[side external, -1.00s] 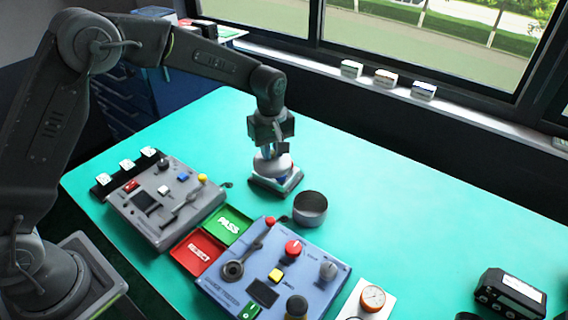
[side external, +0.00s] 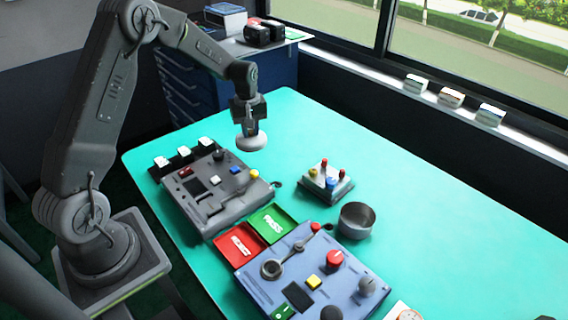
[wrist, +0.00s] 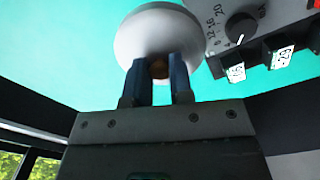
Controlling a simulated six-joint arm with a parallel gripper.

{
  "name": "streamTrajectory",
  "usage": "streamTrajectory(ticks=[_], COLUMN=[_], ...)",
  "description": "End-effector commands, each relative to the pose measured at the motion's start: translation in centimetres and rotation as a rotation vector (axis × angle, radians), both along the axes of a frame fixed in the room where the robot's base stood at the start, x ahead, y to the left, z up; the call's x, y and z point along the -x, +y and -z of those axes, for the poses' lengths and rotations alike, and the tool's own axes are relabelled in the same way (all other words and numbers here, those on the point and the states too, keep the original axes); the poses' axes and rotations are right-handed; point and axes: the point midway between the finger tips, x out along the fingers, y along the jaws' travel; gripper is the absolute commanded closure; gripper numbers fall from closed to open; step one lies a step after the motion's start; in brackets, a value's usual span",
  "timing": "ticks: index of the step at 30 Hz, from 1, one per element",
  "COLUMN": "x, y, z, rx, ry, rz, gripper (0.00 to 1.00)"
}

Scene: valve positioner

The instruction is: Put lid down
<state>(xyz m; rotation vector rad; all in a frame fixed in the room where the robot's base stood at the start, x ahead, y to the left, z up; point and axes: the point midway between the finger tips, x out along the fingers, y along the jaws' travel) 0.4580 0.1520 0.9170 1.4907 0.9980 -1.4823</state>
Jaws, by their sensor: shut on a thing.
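The lid (side external: 252,142) is a round, whitish dome. My gripper (side external: 248,126) is shut on the lid's top knob and holds the lid above the teal table, behind the grey panel. In the wrist view the lid (wrist: 157,28) shows as a pale disc beyond the two dark fingers of my gripper (wrist: 159,80), which close around a brownish knob. The small valve positioner (side external: 326,182) stands uncovered on the table to the right of the lid, with red, blue and yellow parts on top. How high the lid hangs is hard to tell.
The grey control panel (side external: 215,190) lies in front of the lid. Green (side external: 272,222) and red (side external: 239,243) trays, a blue panel (side external: 310,275) and a round metal cup (side external: 356,220) stand nearer the camera. The table (side external: 300,125) behind the positioner is clear.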

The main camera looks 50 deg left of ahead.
Motion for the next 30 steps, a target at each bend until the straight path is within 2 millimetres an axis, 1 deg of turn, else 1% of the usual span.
streamTrajectory(ticks=[1,6,9,13,15,20,27,30], x=[-0.7,-3.2,-4.5,-5.7,-6.0,-6.3,-6.2,-6.3], y=[-1.1,-4.0,-5.6,-7.0,-7.5,-7.8,-7.7,-7.7], z=[0.8,3.1,4.3,5.4,5.7,6.4,9.6,9.9], rx=[0.002,0.001,0.001,0.000,0.000,0.001,0.001,0.000], ry=[0.003,0.001,0.001,0.000,0.000,0.001,0.004,-0.001], rz=[0.006,0.006,0.004,0.002,0.002,-0.001,-0.001,-0.001], gripper=[1.00,1.00,1.00,1.00,1.00,1.00,1.00,1.00])
